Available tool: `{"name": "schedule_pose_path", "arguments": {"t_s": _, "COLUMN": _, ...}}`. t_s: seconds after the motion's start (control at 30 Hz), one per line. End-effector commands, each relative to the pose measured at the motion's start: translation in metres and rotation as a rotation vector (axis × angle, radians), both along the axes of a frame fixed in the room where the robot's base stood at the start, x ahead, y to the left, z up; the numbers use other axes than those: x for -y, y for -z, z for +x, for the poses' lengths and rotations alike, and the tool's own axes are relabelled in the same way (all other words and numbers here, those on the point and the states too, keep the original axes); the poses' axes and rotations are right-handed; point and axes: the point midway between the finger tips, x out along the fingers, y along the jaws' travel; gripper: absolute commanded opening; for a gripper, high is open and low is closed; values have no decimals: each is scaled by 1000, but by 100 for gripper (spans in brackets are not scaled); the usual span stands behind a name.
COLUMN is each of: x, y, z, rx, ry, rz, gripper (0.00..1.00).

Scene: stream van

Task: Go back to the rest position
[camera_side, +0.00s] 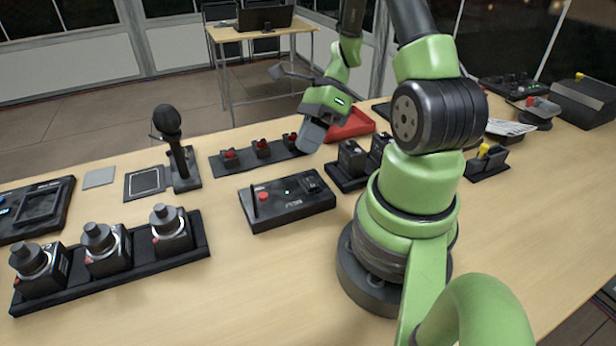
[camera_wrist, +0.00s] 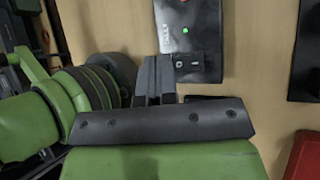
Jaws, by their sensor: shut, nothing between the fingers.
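My gripper (camera_side: 311,136) hangs over the table behind the black control box, near the red-button strip and the red tray. In the wrist view its fingers (camera_wrist: 154,75) are together with nothing between them. My green arm is folded back toward its base on the right half of the table.
On the wooden table (camera_side: 230,285) are a black control box (camera_side: 287,201), a red-button strip (camera_side: 261,153), a joystick (camera_side: 178,150), a three-knob row (camera_side: 108,258), a red tray (camera_side: 352,124) and a yellow-topped switch (camera_side: 487,162). Bare wood lies at the front.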

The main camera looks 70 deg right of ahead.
Motion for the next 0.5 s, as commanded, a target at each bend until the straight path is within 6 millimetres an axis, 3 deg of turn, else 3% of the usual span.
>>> {"name": "schedule_pose_path", "arguments": {"t_s": 0.37, "x": 0, "y": -1, "z": 0, "rx": 3, "ry": -7, "rz": -5, "gripper": 0}}
{"name": "schedule_pose_path", "arguments": {"t_s": 0.5, "x": -6, "y": -17, "z": 7, "rx": 59, "ry": -115, "rz": -77, "gripper": 0}}
